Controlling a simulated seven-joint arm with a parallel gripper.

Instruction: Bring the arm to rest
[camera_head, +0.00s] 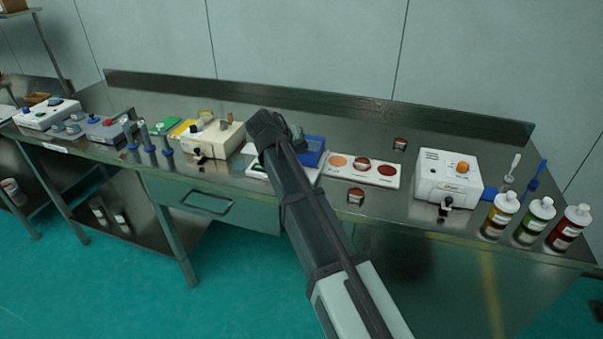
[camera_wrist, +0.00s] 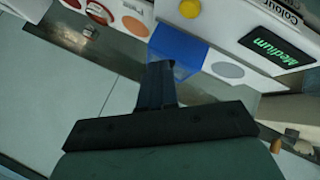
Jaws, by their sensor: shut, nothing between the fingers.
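My arm (camera_head: 300,205) reaches up from the bottom of the head view over the steel bench. Its wrist end (camera_head: 268,130) is above the bench, in front of a blue box (camera_head: 313,150) and a white device that it partly covers. The fingertips are hidden in the head view. In the wrist view my gripper (camera_wrist: 157,82) is shut and empty. The blue box (camera_wrist: 178,48) shows just beyond the fingertips; I cannot tell whether they touch it.
A white board with coloured discs (camera_head: 388,183) lies right of the arm, with small jars (camera_head: 355,196) and (camera_head: 399,144) near it. A white device (camera_head: 447,178) and several bottles (camera_head: 500,215) stand farther right. Devices (camera_head: 215,140) and upright tools (camera_head: 148,138) stand left.

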